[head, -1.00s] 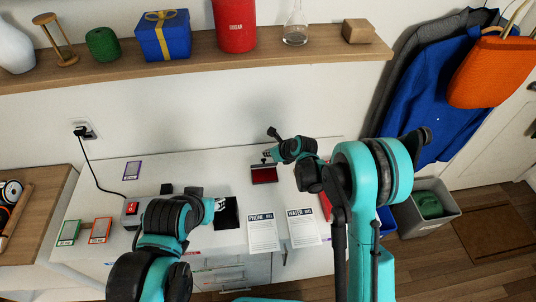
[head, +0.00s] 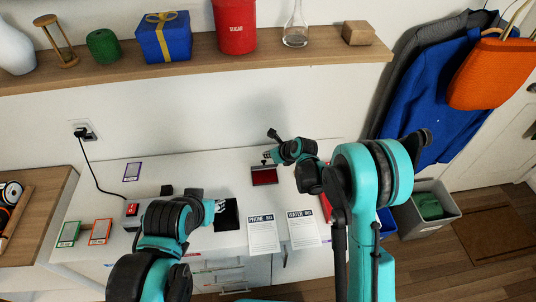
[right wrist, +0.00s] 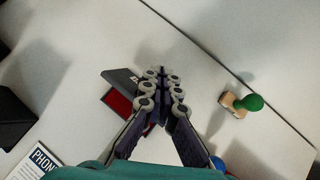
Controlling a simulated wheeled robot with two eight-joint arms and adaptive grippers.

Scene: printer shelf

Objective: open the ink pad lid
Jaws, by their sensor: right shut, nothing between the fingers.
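The ink pad (head: 264,177) lies on the white desktop near the wall, its red surface exposed. It also shows in the right wrist view (right wrist: 118,102), partly hidden by my fingers. Its dark lid (right wrist: 121,78) is off the red surface, along the pad's far side; its exact tilt is unclear. My right gripper (head: 267,158) is shut and empty, just above the pad's back edge in the head view. Its fingers (right wrist: 164,85) meet beside the lid in the wrist view; contact cannot be told. My left gripper (head: 217,205) is low at left, its fingertips too small to read.
A phone sheet (head: 263,234) and a water sheet (head: 303,229) lie in front of the pad. A black item (head: 228,214) lies beside my left gripper. A shelf (head: 200,53) runs above.

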